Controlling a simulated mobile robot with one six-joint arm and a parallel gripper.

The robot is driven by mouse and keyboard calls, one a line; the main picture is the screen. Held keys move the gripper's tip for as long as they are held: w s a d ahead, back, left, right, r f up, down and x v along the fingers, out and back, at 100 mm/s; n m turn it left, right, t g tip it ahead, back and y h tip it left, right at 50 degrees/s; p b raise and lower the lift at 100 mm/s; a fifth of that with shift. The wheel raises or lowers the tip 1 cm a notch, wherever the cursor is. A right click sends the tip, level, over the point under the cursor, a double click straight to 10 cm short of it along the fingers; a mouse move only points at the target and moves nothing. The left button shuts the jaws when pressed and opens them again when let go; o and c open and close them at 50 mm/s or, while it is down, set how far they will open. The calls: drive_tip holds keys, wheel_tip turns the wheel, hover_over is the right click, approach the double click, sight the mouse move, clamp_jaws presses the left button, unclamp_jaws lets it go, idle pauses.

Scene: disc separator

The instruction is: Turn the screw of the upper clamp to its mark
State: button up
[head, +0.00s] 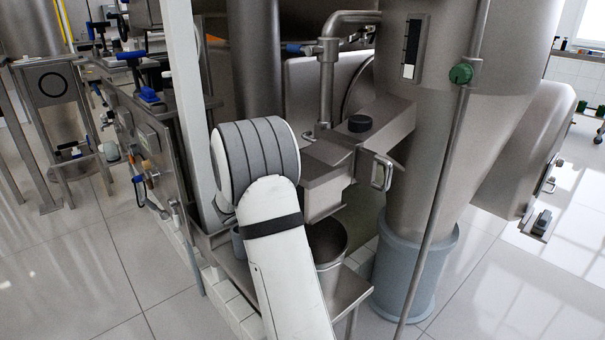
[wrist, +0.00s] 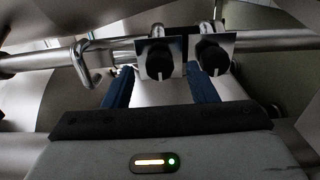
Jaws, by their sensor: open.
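In the wrist view, two black round screw knobs sit side by side in front of bright metal plates on a pipe: a left knob (wrist: 157,60) and a right knob (wrist: 210,55). A short white line shows at the lower part of each. I cannot tell which knob belongs to the upper clamp. My gripper (wrist: 157,72) is open, with two blue fingers pointing toward the pipe. The left knob lies between the fingertips in the picture; the right finger is close below the gap between the knobs. I see no contact. In the head view my gripper is hidden.
A bent metal handle (wrist: 88,64) hangs left of the knobs, and a horizontal pipe (wrist: 280,40) runs across.

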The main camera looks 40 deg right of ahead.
drive_tip(key=a+p, duration=0.1)
drive_tip(key=a, duration=0.4)
drive_tip(key=shift+s+a, duration=0.15)
drive_tip(key=shift+s, duration=0.05)
